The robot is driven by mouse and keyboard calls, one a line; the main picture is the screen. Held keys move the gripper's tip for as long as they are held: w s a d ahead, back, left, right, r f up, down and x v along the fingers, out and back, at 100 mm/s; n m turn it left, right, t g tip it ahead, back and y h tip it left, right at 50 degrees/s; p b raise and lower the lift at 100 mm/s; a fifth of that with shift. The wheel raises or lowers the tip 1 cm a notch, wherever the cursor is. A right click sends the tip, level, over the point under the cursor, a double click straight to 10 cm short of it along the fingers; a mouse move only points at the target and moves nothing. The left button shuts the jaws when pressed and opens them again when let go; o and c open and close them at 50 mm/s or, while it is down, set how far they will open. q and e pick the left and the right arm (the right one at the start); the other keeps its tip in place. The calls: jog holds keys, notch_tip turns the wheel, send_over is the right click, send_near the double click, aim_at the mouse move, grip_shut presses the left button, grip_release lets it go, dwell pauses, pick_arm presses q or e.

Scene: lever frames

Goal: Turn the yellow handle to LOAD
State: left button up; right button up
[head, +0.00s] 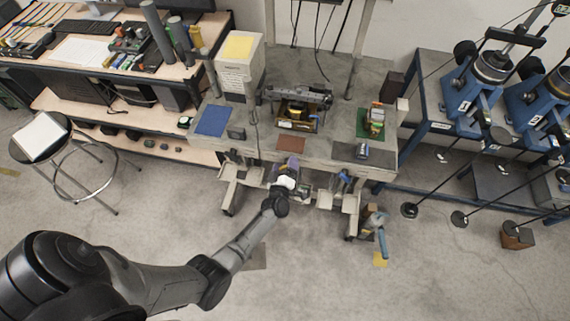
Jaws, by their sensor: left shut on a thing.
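My left gripper (284,180) is at the front edge of the grey workbench (222,144), in the middle, low in front of the bench. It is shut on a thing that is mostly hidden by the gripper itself. The LOAD mark and the handle's angle are too small or hidden to read. My right gripper is not in view.
A blue-handled part (344,180) is under the bench front, right of the gripper. A stool (38,138) stands at left, and blue machines (470,100) at right. The floor in front is mostly clear.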

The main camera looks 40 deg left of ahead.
pick_arm(q)
jog(key=shift+m, duration=0.7)
jog(key=o, duration=0.8)
jog(key=shift+s+d+r+p, duration=0.1)
jog(key=shift+s+d+p, duration=0.1)
jog(key=shift+p, duration=0.1)
jog(key=p+v, duration=0.4)
jog(key=v, duration=0.9)
jog(key=shift+s+d, duration=0.1)
jog(key=shift+s, duration=0.05)
